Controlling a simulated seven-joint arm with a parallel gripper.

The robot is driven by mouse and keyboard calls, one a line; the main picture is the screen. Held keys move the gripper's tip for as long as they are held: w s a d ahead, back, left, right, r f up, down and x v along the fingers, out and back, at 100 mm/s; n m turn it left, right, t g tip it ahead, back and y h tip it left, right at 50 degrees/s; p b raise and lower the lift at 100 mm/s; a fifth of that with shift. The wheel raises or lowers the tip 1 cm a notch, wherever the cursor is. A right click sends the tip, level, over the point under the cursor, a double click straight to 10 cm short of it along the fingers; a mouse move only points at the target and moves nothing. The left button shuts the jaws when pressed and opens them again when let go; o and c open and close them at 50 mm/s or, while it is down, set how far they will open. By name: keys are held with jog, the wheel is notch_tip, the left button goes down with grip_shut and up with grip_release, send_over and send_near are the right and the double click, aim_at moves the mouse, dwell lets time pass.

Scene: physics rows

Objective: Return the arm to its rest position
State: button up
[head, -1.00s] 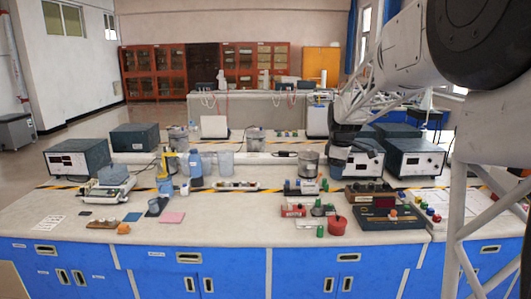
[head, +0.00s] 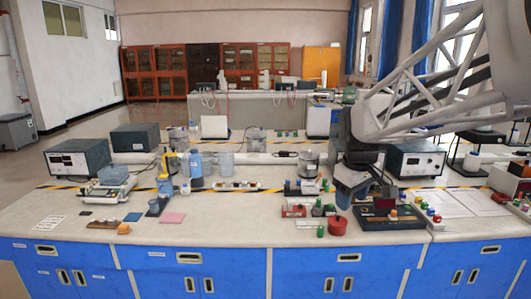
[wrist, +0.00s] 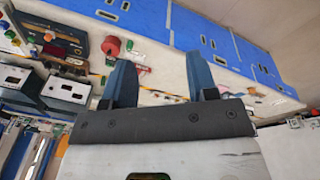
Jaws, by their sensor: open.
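My gripper (head: 350,193) hangs over the right part of the bench in the head view, its blue fingers pointing down just behind the red pot (head: 337,227). In the wrist view my gripper (wrist: 163,70) has its two fingers wide apart with nothing between them. The red pot (wrist: 111,46) shows left of the fingers there. My arm comes in from the upper right. I cannot tell how high the fingertips are above the bench.
The bench (head: 230,232) is crowded. A dark panel box (head: 388,219) stands right of the red pot, and a metered box (head: 415,161) stands behind it. A blue bottle (head: 196,168) stands left of centre. The bench's front strip is mostly clear.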

jog(key=s+a+f+m, duration=0.1)
jog(key=s+f+m, duration=0.2)
jog(key=s, duration=1)
jog(key=s+a+f+m, duration=0.1)
jog(key=s+f+m, duration=0.3)
jog(key=s, duration=0.9)
jog(key=shift+f+t, duration=0.25)
jog(key=shift+t, duration=0.15)
